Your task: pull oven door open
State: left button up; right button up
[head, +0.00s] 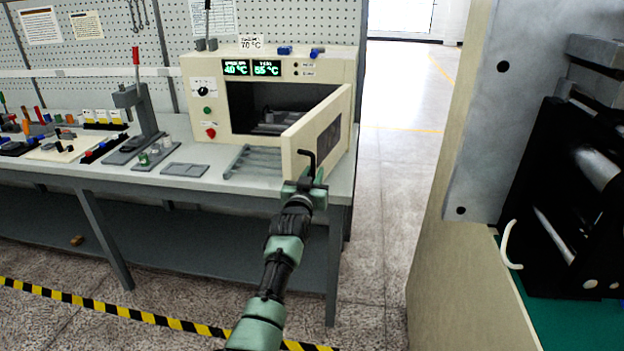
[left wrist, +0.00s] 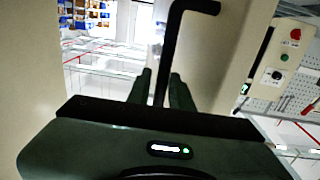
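The cream oven (head: 215,75) stands on the bench with two green displays reading 40 °C and 55 °C. Its door (head: 300,137) stands open, swung out toward me from the right side, with a dark window in its outer face. The black hooked door handle (head: 309,157) sticks out near the door's free edge. It also shows in the left wrist view (left wrist: 174,40), running down between my fingers. My left gripper (head: 305,180) is at the handle, its fingers (left wrist: 161,80) closed closely around the bar; contact is partly hidden. My right gripper is not in view.
A lever press (head: 135,110) and small parts stand to the left. A large cream and grey machine (head: 480,130) fills the right side. The floor aisle (head: 385,200) between them is clear.

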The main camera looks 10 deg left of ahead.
pick_arm(q)
jog(key=s, duration=0.7)
jog(key=shift+s+d+b, duration=0.2)
jog(key=shift+b, duration=0.15)
